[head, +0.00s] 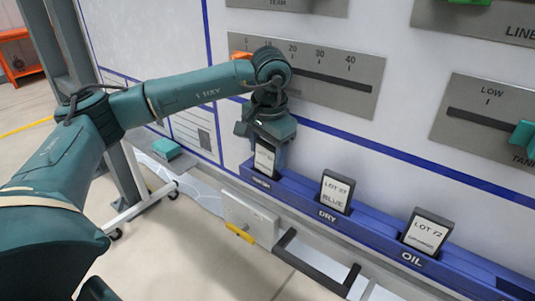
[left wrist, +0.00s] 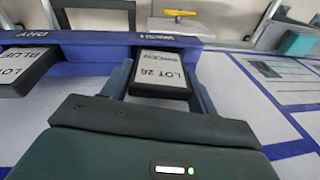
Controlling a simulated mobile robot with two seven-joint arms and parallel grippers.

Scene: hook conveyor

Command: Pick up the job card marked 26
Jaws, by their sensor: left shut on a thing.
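The job card marked LOT 26 (left wrist: 160,72) is a dark card with a white label. It also shows in the head view (head: 264,158), upright at the rack's left slot, marked WASH in the left wrist view. My left gripper (head: 266,148) comes from above and is shut on this card, one finger on each side in the left wrist view (left wrist: 160,88). The card's lower end is at the blue rack (head: 378,236); I cannot tell whether it is still fully seated. My right gripper is not in view.
A LOT 37 BLUE card (head: 337,191) stands in the DRY slot and a LOT 72 card (head: 428,232) in the OIL slot. A slider panel (head: 350,68) is on the wall above. A black bar handle (head: 318,268) and a box with a yellow lever (head: 240,232) are below the rack.

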